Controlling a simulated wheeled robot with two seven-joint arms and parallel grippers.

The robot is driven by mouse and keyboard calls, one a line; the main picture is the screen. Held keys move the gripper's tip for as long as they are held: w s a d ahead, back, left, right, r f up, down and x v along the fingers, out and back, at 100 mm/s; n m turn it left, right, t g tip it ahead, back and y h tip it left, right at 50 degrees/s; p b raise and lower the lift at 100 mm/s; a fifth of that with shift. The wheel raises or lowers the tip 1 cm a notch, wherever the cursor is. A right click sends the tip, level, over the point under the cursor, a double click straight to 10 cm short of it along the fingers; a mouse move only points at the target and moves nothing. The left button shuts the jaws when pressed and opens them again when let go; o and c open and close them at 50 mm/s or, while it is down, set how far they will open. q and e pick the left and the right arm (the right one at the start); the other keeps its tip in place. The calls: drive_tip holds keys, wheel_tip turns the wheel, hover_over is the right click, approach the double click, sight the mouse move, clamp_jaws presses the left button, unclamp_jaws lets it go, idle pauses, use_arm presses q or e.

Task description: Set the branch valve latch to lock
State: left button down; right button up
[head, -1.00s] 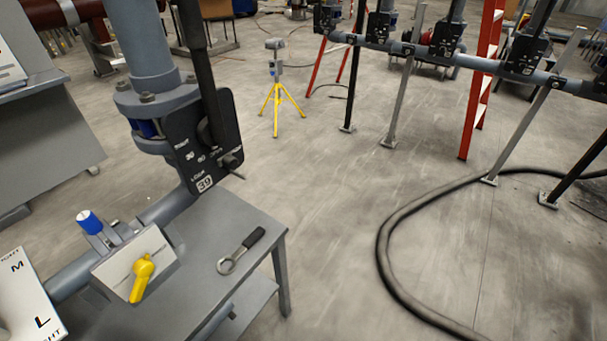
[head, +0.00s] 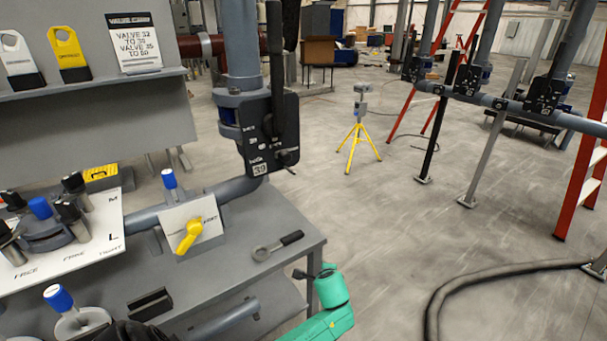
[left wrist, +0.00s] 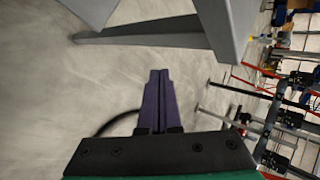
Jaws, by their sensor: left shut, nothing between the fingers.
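A black plate (head: 268,134) marked 39 is on the vertical grey pipe, with a long dark lever (head: 275,60) standing upright and a small knob (head: 287,157) at its lower right; its lettering is too small to read. A yellow handle (head: 189,236) on a small white panel (head: 208,217) points down and slightly left. I cannot tell which is the branch valve latch. My left gripper (left wrist: 159,75) is shut and empty in the left wrist view, its purple fingers together over the floor, apart from the bench. Its fingers do not show in the head view. My right gripper is not in view.
A wrench (head: 278,246) lies on the grey bench (head: 225,272). A green part of my own arm is at the bench's front right.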

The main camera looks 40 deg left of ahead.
sight(284, 156)
use_arm(q)
drive_tip(key=w+a+r+t+y+b, duration=0.1)
drive_tip(key=w+r+y, duration=0.1)
drive_tip(key=r, duration=0.5)
drive_tip(key=w+a+r+t+y+b, duration=0.1)
drive_tip(key=w+r, duration=0.2)
drive_tip(key=r, duration=0.5)
drive_tip(key=s+r+n+y+b, duration=0.1)
drive_tip(key=s+r+y, duration=0.1)
drive_tip(key=r, duration=0.7)
drive_tip(key=s+r+y+b, duration=0.1)
drive_tip(key=s+r+y, duration=0.2)
drive_tip(key=r, duration=0.7)
drive_tip(key=shift+s+a+r+n, duration=0.2)
drive_tip(key=shift+s+a+n, duration=0.15)
drive_tip(key=shift+s+n, duration=0.05)
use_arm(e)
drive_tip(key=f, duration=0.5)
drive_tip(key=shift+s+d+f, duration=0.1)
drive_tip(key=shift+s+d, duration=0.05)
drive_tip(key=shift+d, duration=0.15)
